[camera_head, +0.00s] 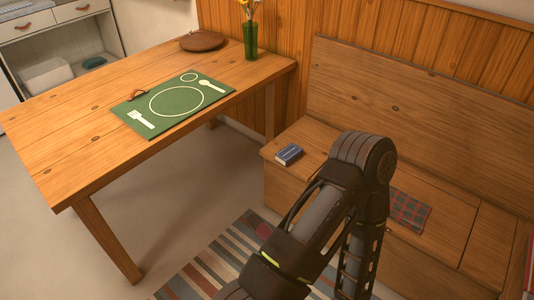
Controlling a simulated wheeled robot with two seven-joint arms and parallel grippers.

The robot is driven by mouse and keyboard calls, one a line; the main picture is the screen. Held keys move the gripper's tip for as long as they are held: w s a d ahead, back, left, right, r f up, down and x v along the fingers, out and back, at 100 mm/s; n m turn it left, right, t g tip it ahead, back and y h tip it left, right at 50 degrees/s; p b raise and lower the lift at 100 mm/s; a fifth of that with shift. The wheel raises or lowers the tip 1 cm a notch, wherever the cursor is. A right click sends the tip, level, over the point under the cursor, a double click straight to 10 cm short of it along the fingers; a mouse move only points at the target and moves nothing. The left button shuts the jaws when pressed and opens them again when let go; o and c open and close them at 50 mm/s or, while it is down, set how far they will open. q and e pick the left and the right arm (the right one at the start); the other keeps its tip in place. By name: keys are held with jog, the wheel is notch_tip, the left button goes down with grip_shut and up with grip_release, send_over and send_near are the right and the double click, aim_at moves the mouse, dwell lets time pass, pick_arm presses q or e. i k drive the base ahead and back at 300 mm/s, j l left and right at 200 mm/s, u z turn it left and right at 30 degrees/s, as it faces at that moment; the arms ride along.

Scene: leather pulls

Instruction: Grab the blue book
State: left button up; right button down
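The small blue book (289,154) lies flat on the left end of the wooden bench seat (310,135), close to its front edge. One of my arms rises from the bottom of the head view and bends just right of the book, with its far part pointing down. No gripper fingers show in this view, so both grippers are out of sight. Nothing touches the book.
A wooden table (75,125) stands at left with a green placemat (170,105), a brown round board (202,41) and a green vase (250,42). A plaid cloth (409,211) lies on the bench. A striped rug (215,262) covers the floor in front.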

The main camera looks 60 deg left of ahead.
aim_at(289, 154)
jog(key=u, duration=1.85)
jog(key=i+j+z, duration=0.15)
jog(key=z, duration=0.9)
jog(key=i+j+z, duration=0.25)
jog(key=j, duration=0.2)
jog(key=j+z, duration=0.3)
jog(key=j, duration=0.2)
jog(key=j+z, duration=0.25)
jog(key=j, duration=0.25)
jog(key=i+j, duration=0.1)
jog(key=j, duration=0.45)
